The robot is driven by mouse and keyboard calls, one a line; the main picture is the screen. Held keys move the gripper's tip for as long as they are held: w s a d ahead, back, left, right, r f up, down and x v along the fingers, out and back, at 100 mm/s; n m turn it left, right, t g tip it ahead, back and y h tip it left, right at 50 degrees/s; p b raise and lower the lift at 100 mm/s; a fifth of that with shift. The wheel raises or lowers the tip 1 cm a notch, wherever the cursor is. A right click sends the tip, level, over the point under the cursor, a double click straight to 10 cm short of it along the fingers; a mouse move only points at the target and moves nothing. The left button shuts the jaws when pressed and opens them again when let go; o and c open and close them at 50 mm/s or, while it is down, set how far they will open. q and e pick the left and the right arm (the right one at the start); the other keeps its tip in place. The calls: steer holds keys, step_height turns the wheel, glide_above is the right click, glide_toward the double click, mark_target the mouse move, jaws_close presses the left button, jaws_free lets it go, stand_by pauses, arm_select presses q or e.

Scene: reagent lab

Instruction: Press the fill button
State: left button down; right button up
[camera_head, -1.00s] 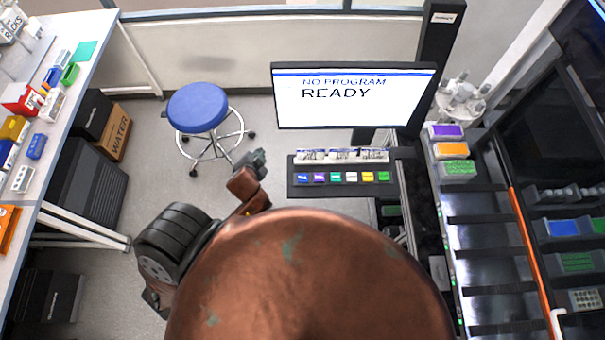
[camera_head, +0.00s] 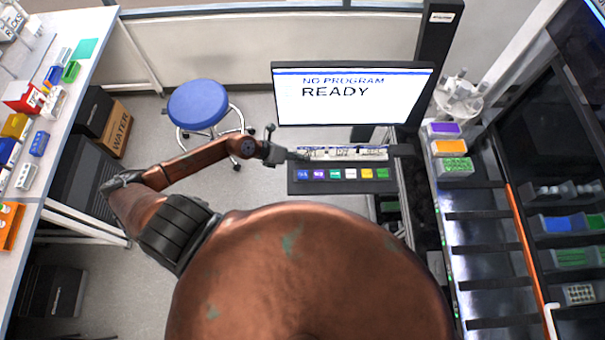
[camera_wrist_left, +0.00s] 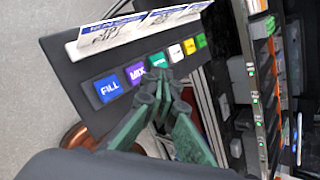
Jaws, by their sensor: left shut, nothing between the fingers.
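The fill button is a blue square key at the left end of a row of coloured buttons on a dark panel (camera_head: 345,187). It shows in the head view (camera_head: 303,174), and in the left wrist view the blue key (camera_wrist_left: 109,88) reads FILL. My left gripper (camera_head: 303,156) is at the panel's left end, just behind the button row in the head view. In the left wrist view my left gripper (camera_wrist_left: 160,90) is shut and empty, its tips in front of the purple MIX and green buttons, right of FILL. Contact cannot be told. My right gripper is out of view.
White label cards (camera_head: 345,153) stand behind the buttons. A monitor (camera_head: 352,95) above reads NO PROGRAM, READY. A blue stool (camera_head: 198,104) stands left of the panel. A rack with coloured boxes (camera_head: 452,148) is at the right.

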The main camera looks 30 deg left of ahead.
mark_target(301, 175)
arm_select(q)
steer(key=shift+s+a+f, duration=0.2)
steer(key=shift+a+f, duration=0.15)
steer(key=shift+f, duration=0.15)
step_height(301, 175, down, 8)
steer(key=b, duration=0.7)
steer(key=shift+f+b, duration=0.35)
steer(key=shift+b, duration=0.05)
steer(key=shift+f, duration=0.1)
stand_by(0.8)
